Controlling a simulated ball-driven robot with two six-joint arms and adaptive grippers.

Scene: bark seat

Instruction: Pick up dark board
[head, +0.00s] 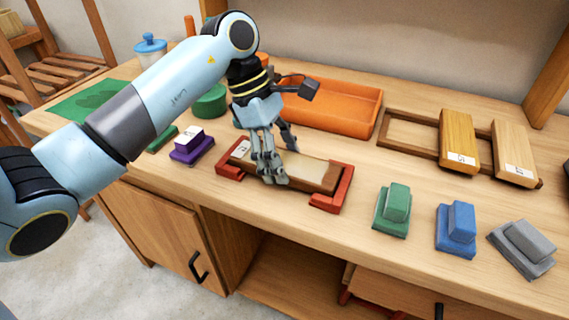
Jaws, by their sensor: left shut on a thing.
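The dark board (318,177) is a brown slab with a paler top face and a white label at its left end. It sits between the red-brown corner brackets (330,203) on the workbench, and I cannot tell whether it is lifted at all. My left gripper (271,177) points down over the board's middle and is shut on it, with its fingers covering part of the board. My right gripper is not in view.
An orange tray (365,107) lies behind the board. A wooden rack with two light blocks (459,140) stands at the right. Green (393,207), blue (457,229) and grey (523,247) blocks line the front right. A purple block (190,149) sits left.

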